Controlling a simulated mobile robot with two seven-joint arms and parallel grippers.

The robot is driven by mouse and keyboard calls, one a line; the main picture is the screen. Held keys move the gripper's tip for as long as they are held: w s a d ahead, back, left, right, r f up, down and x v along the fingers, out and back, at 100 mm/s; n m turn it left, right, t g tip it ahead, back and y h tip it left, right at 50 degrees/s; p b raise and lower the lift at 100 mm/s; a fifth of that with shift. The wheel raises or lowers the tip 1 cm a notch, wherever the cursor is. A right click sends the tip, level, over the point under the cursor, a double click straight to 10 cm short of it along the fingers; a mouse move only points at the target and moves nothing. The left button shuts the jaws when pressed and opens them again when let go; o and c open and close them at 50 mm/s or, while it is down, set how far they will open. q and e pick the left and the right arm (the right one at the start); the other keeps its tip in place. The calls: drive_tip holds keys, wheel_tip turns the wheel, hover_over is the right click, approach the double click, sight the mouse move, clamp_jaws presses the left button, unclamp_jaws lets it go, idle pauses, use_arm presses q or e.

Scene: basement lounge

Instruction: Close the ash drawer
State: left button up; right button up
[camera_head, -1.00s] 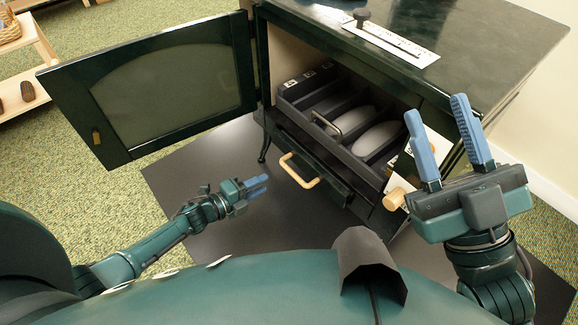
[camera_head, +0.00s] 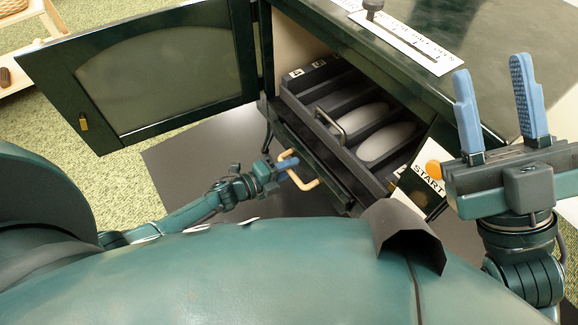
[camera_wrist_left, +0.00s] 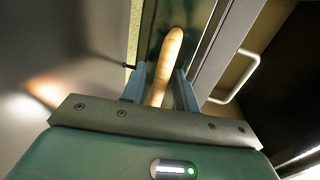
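The dark green stove (camera_head: 440,25) stands ahead with a drawer pulled out low in its front. The drawer front (camera_head: 312,150) carries a curved wooden handle (camera_head: 313,184). My left gripper (camera_head: 287,168) is at this handle. In the left wrist view, part of the wooden handle (camera_wrist_left: 167,62) shows between the two blue fingers (camera_wrist_left: 160,90), which stand a little apart. I cannot tell whether they press on it. Above, a grey compartment tray (camera_head: 350,112) with a metal handle also sticks out. My right gripper (camera_head: 500,105) is open, empty, fingers up, at the right.
The stove's glass door (camera_head: 150,85) hangs wide open to the left. A label reading START (camera_head: 428,185) and an orange knob (camera_head: 433,168) are beside my right gripper. A dark floor plate (camera_head: 190,160) lies under the stove. A wooden shelf (camera_head: 40,45) stands far left.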

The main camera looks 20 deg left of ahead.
use_arm(q)
clamp_jaws()
drive_tip(key=shift+w, duration=0.1)
drive_tip(key=x, duration=0.2)
drive_tip(key=shift+w+d+r, duration=0.25)
drive_tip(key=shift+w, duration=0.1)
drive_tip(key=shift+o, duration=0.4)
unclamp_jaws()
drive_tip(key=shift+d, duration=0.1)
